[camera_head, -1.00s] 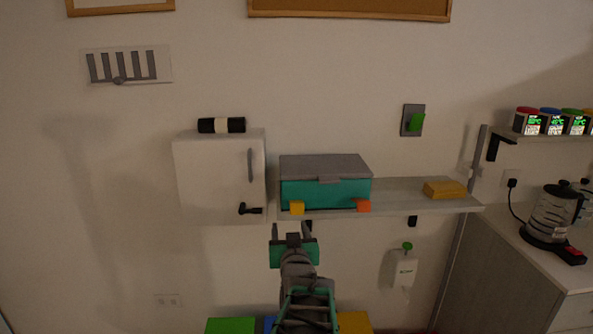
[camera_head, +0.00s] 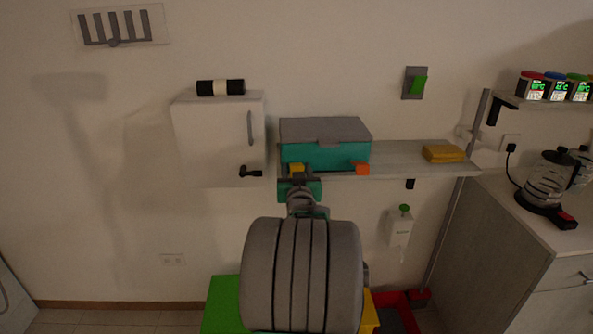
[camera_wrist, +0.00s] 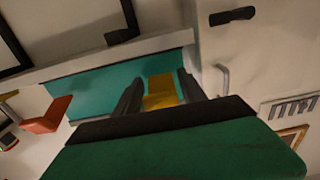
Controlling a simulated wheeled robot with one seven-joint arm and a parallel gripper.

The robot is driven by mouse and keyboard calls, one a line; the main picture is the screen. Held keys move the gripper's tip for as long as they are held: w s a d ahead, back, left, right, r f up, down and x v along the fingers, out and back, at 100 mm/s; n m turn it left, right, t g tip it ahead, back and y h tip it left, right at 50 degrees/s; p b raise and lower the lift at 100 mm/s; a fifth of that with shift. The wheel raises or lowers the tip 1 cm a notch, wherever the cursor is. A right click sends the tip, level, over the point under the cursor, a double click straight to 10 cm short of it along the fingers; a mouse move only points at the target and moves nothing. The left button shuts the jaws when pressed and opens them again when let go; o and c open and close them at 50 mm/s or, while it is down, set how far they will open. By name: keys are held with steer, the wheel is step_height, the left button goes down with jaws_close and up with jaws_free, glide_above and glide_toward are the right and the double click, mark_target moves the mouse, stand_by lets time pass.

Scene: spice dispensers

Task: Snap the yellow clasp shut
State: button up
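The yellow clasp (camera_head: 297,168) is at the lower left front of the teal box (camera_head: 325,155) with the grey lid, which looks closed. My gripper (camera_head: 298,177) is at the box's left front, right in front of the clasp, and partly covers it. In the wrist view, the yellow clasp (camera_wrist: 161,90) lies between my two dark, spread fingers, with the teal box front (camera_wrist: 92,92) behind it. Whether either finger touches the clasp cannot be told. The clasp appears to stick out from the box front.
An orange clasp (camera_head: 361,168) sits at the box's lower right. The box stands on a shelf (camera_head: 405,159) with a yellow block (camera_head: 443,153) at the right.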

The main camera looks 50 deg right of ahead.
jaws_close()
stand_by(0.3)
stand_by(0.8)
